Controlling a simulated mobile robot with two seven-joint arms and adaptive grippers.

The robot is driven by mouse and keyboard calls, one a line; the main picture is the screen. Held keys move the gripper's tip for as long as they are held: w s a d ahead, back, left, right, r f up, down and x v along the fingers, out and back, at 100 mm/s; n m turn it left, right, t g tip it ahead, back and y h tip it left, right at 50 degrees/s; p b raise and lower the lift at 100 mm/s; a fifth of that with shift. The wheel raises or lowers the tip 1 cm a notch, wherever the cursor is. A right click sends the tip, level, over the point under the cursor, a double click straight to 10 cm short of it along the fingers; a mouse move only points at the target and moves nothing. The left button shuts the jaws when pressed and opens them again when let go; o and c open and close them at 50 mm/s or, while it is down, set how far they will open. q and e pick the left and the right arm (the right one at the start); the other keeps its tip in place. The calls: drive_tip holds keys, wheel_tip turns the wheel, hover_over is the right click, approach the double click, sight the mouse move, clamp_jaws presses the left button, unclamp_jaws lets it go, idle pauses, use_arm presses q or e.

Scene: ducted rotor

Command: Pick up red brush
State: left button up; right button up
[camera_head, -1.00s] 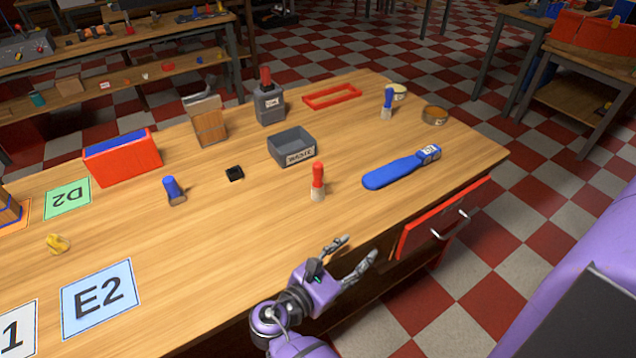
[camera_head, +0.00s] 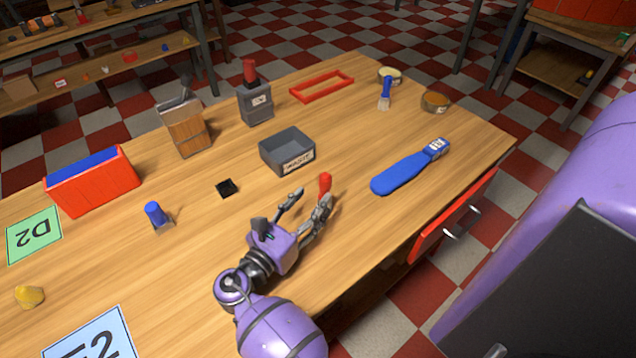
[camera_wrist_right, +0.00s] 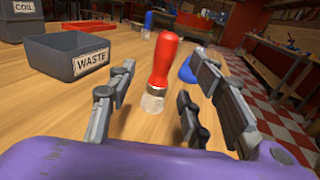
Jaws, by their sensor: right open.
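The red brush (camera_head: 325,183) has a red handle and pale bristles and stands upright, bristles down, on the wooden table. In the head view my right gripper (camera_head: 305,200) is in front of it and hides its lower part. In the right wrist view the red brush (camera_wrist_right: 163,68) stands ahead, between the open fingers of my right gripper (camera_wrist_right: 165,100). The gripper is open and holds nothing; I cannot tell whether a finger touches the brush. My left gripper is not in view.
A grey WASTE bin (camera_head: 270,157) stands behind the brush. A blue-handled tool (camera_head: 400,174) lies to its right. A small blue-handled brush (camera_head: 154,214) and a black square (camera_head: 227,188) are to the left. The table's right edge has a red drawer (camera_head: 425,240).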

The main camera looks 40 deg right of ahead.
sight(321, 191)
drive_tip(key=shift+w+d+r, duration=0.1)
drive_tip(key=shift+d+r, duration=0.05)
drive_tip(key=shift+d, duration=0.45)
drive_tip(key=shift+w+d+r, duration=0.1)
drive_tip(key=shift+d, duration=0.5)
drive_tip(key=p+x, duration=0.1)
drive_tip(key=x, duration=0.3)
drive_tip(key=shift+w+f, duration=0.15)
drive_tip(key=shift+w, duration=0.05)
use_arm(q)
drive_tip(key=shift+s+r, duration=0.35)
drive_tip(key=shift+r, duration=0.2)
use_arm(e)
drive_tip(key=shift+a, duration=0.1)
clamp_jaws()
